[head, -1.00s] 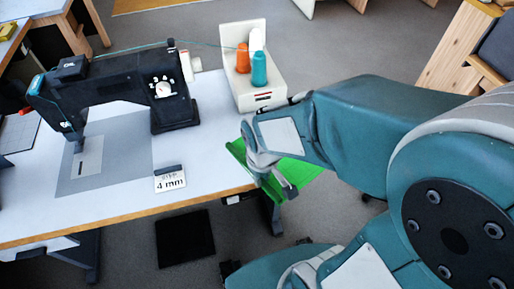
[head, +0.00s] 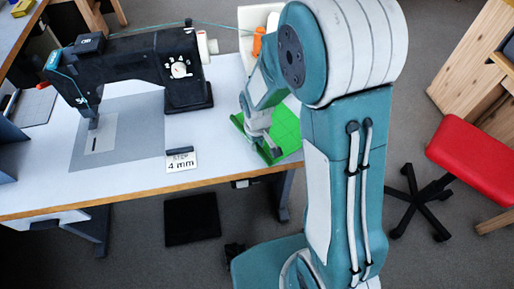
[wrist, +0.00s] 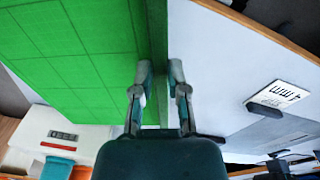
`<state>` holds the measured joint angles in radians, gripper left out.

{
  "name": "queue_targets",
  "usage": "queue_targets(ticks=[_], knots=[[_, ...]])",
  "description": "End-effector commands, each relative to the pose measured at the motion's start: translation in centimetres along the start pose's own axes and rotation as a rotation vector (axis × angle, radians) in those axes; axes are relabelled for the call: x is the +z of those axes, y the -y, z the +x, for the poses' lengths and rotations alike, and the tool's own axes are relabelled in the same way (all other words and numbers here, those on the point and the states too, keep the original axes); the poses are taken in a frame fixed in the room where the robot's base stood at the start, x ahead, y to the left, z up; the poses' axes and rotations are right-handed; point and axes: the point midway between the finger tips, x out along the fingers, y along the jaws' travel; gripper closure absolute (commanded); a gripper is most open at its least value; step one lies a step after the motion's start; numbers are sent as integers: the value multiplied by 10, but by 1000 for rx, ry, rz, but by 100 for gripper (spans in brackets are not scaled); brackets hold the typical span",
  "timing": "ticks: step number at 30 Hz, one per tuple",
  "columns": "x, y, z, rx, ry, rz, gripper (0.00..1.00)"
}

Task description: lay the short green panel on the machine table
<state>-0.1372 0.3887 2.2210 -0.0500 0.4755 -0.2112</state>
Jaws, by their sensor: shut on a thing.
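The green panel (head: 287,124) is at the right end of the pale machine table (head: 222,104), partly behind my arm. In the wrist view the panel (wrist: 70,45) fills the upper left and shows a grid of lines. My gripper (head: 268,146) is shut on one edge of it; the fingers (wrist: 161,78) pinch a narrow green strip along that edge. The panel's right part reaches the table's right end in the head view. I cannot tell whether its underside touches the table.
A black sewing machine (head: 135,78) stands on the table's left half, with a 4 mm card (head: 181,160) in front. A white thread stand (head: 257,17) is close behind the panel. A red stool (head: 470,150) stands at right. Bare tabletop lies between machine and panel.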

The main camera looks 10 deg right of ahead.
Motion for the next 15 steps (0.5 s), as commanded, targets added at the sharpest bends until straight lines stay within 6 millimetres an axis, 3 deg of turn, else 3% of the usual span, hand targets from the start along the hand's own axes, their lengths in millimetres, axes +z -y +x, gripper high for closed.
queue_targets(ticks=[7,15], knots=[[-1,0,32,0,2,-1,100],[-1,0,34,0,0,0,100]])
